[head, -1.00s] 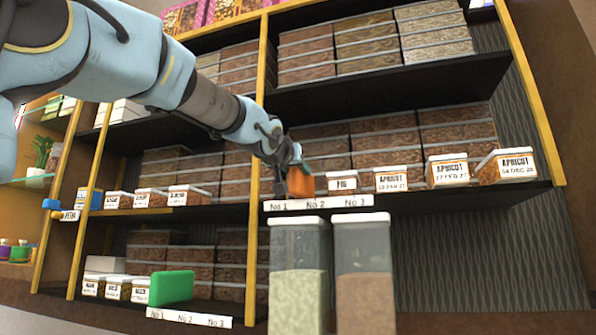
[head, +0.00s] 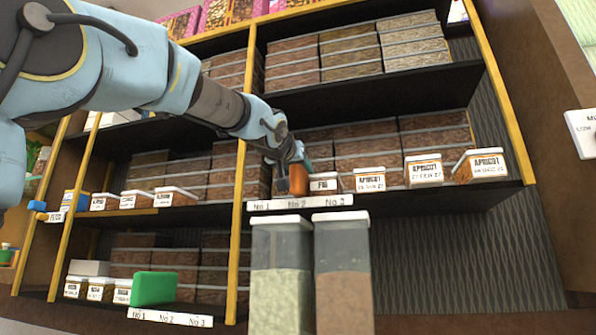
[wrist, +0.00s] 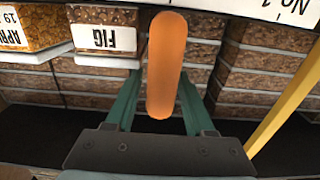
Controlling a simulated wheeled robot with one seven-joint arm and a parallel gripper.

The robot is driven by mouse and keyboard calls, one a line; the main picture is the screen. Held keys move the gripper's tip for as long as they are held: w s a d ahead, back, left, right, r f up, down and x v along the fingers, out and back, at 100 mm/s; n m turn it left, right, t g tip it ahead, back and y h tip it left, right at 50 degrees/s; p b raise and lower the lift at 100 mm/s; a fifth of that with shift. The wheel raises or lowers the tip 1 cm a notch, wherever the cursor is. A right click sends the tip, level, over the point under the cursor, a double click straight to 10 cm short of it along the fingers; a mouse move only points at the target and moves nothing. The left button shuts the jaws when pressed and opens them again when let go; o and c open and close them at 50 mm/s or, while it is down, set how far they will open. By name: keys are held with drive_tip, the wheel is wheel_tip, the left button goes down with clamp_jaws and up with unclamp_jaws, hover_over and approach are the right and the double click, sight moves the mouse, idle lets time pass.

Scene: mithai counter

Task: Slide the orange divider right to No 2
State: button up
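The orange divider (head: 299,181) stands upright on the middle shelf, behind the white label strip (head: 270,206), about over the No 2 mark. To its right is a FIG box (head: 323,182). My gripper (head: 292,178) has its fingers on either side of the divider. In the wrist view, where the shelf shows upside down, the divider (wrist: 166,65) is between the two green fingers of my gripper (wrist: 162,95). They look closed on it, though the exact contact is partly hidden. In that view the FIG box (wrist: 104,38) is close on the left.
Several apricot boxes (head: 423,171) line the shelf further right. A green divider (head: 167,287) stands on the lower shelf. Two clear containers (head: 342,245) stand in front below the strip. A yellow post (head: 240,190) is left of the strip.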

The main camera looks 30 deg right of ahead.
drive_tip(key=shift+o, duration=0.4)
drive_tip(key=shift+a, duration=0.1)
drive_tip(key=shift+s+a+f, duration=0.1)
drive_tip(key=shift+s+a, duration=0.1)
drive_tip(key=shift+s, duration=0.1)
drive_tip(key=b+v, duration=0.4)
drive_tip(key=v, duration=0.6)
